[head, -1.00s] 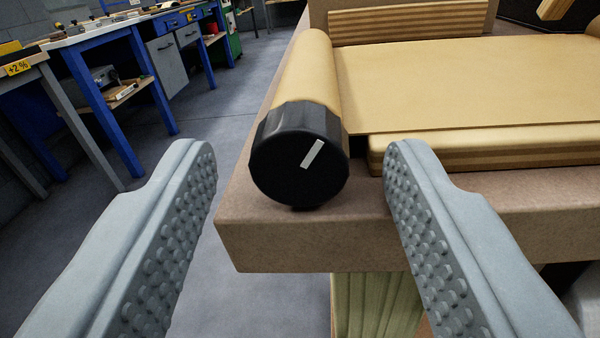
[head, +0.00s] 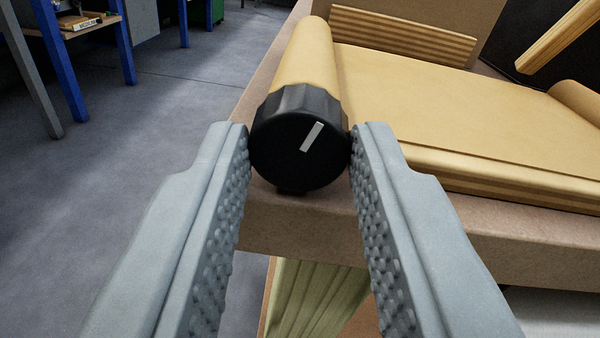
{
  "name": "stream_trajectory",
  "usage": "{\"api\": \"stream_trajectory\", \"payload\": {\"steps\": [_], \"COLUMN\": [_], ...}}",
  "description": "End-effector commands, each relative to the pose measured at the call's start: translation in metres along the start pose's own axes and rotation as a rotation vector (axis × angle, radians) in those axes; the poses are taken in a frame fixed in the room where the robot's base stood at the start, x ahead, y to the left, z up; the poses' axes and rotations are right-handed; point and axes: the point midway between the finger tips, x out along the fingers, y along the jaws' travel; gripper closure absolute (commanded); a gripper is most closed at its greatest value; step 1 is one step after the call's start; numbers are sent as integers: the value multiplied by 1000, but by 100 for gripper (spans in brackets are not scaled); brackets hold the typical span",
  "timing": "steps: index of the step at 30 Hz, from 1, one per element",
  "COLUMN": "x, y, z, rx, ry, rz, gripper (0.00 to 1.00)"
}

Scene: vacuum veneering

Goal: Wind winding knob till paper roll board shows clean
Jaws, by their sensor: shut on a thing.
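The black winding knob (head: 290,155) sits on the near end of the paper roll (head: 308,58), with a white mark tilted to the upper right. My gripper (head: 300,150) is shut on the knob, one finger at its left side and one at its right. Brown paper (head: 440,90) runs from the roll to the right and covers the top of the board (head: 470,172), whose layered edge shows along the front. A second roll (head: 578,100) shows at the right edge of the view.
The brown table (head: 480,232) carries the roll and board. A striped wooden block (head: 400,35) stands behind the paper, and a wooden bar (head: 560,38) is at upper right. A blue-legged bench (head: 125,40) stands far left, with open floor between.

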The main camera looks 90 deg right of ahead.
Motion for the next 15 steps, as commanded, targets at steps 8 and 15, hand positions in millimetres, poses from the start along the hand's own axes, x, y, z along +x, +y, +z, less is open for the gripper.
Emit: {"api": "stream_trajectory", "payload": {"steps": [8,15], "x": [0,0], "y": [0,0], "z": [0,0], "rx": [1,1], "ry": [1,0], "rz": [-1,-1], "gripper": [66,50]}}
